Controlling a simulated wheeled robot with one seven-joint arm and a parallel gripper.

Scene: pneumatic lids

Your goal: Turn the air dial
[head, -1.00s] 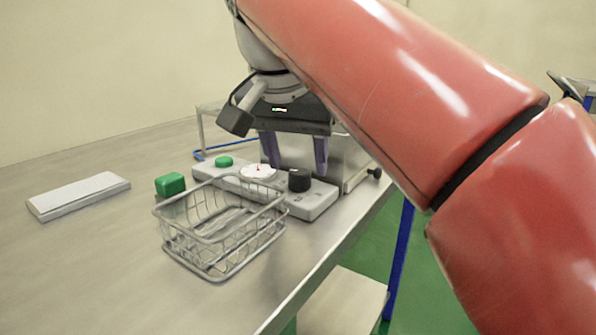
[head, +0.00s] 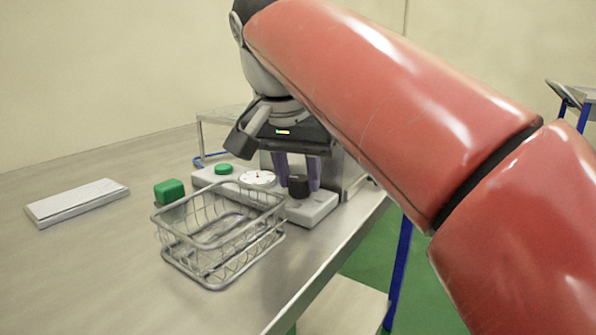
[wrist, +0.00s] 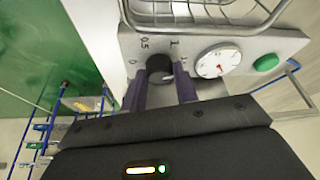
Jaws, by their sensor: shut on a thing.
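The air dial (head: 298,187) is a black round knob at the right end of a light grey control panel (head: 312,207). It also shows in the wrist view (wrist: 159,66), partly covered by the fingers, with the marks 0.5 and 1 printed around it. My gripper (head: 299,181) points down over the panel, and its purple fingers are shut on the dial, one on either side. The fingers show in the wrist view too (wrist: 163,84). A white gauge (head: 257,178) with a red needle sits left of the dial. A green button (head: 223,169) is farther left.
A wire basket (head: 218,262) stands just in front of the panel. A green block (head: 169,190) and a flat white box (head: 77,203) lie to the left. The table's right edge (head: 345,244) is close to the dial. A grey box-like fixture stands behind.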

